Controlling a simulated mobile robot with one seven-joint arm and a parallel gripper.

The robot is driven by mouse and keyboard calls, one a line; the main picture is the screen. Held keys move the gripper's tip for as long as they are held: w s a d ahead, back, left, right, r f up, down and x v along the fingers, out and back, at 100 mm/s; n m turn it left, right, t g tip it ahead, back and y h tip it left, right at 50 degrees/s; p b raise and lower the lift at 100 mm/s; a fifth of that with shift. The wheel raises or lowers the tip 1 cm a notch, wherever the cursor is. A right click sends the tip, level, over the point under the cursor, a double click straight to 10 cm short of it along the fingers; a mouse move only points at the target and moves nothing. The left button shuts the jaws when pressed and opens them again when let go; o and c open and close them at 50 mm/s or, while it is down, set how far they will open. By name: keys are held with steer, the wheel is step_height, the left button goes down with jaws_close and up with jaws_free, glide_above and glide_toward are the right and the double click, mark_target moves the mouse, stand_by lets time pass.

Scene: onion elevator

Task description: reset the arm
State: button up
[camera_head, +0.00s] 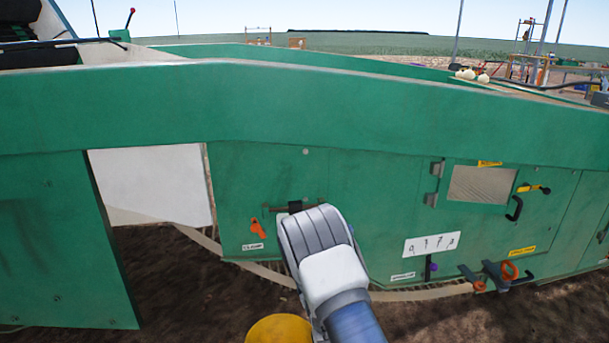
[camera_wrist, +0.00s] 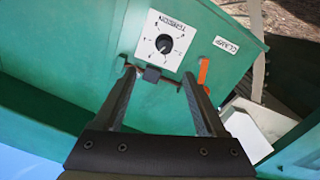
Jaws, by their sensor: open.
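My gripper (camera_wrist: 163,95) shows in the wrist view with its two dark fingers spread wide and nothing between them. It points at a green machine panel with a white dial plate marked TENSION (camera_wrist: 164,42) and a black knob in its middle. A small dark block lies just below the plate, between the fingertips in the picture. In the head view my arm rises from the bottom centre in front of the green machine (camera_head: 250,100). My fingers are mostly hidden there behind my wrist.
An orange lever (camera_head: 257,229) with a CLAMP label sits left of my arm. Right of it are a white numbered plate (camera_head: 432,244), a black handle (camera_head: 514,208) and orange-and-black fittings (camera_head: 490,275). A yellow round thing (camera_head: 279,330) is at the bottom. Onions (camera_head: 470,75) lie at the upper right.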

steer(key=s+d+r+m+g+h, duration=0.1)
steer(key=s+d+r+m+g, duration=0.2)
steer(key=r, duration=0.7)
steer(key=s+d+r+m+g+h, duration=0.15)
steer(key=s+d+r, duration=0.3)
steer(key=r, duration=0.45)
steer(key=s+d+r+g, duration=0.2)
steer(key=s, duration=0.9)
steer(key=s+d+r+g, duration=0.1)
steer(key=s+r+g, duration=0.15)
steer(key=s, duration=0.85)
steer(key=s+d+r+g, duration=0.2)
steer(key=s+g, duration=0.1)
steer(key=s, duration=0.8)
step_height(320, 180, up, 26)
steer(key=p, duration=2.6)
steer(key=shift+w+m, duration=0.45)
steer(key=shift+h, duration=0.25)
